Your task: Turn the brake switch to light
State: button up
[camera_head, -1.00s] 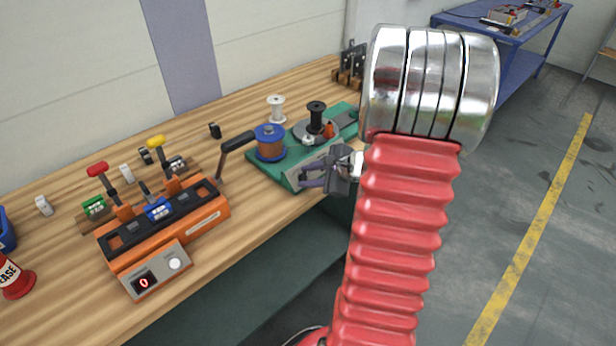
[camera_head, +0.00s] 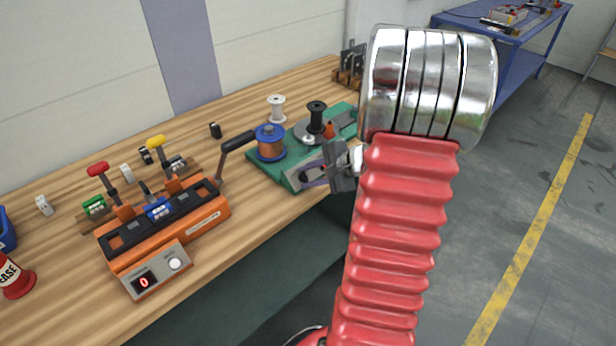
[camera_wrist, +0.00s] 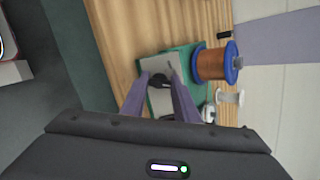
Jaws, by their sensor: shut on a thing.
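The brake switch is a small dark knob (camera_wrist: 158,81) on the grey front panel (camera_wrist: 160,98) of the green winding unit (camera_head: 262,167). My gripper (camera_head: 306,174) is at this panel, its purple fingers pointing at it. In the wrist view the two fingers (camera_wrist: 164,86) close around the dark knob from both sides. The panel markings are too small to read, so I cannot tell which setting the knob points to. In the head view the knob is mostly hidden by the fingers.
A blue-flanged copper spool (camera_head: 270,143) stands on the green unit beside a black spool (camera_head: 316,118). A white spool (camera_head: 276,108) stands behind. An orange lever device (camera_head: 165,225) with a red digit display is at the left. The wooden bench front is clear between them.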

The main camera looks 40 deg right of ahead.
jog(key=shift+a+f+n+g, duration=0.15)
jog(key=shift+n+g, duration=0.25)
jog(key=shift+n, duration=1.7)
jog(key=shift+s, duration=0.1)
jog(key=o, duration=1.1)
jog(key=shift+c, duration=0.2)
jog(key=shift+s+d+r, duration=0.25)
jog(key=shift+r, duration=0.2)
jog(key=v, duration=1.2)
jog(key=shift+s+r, duration=0.2)
jog(key=shift+s, duration=0.1)
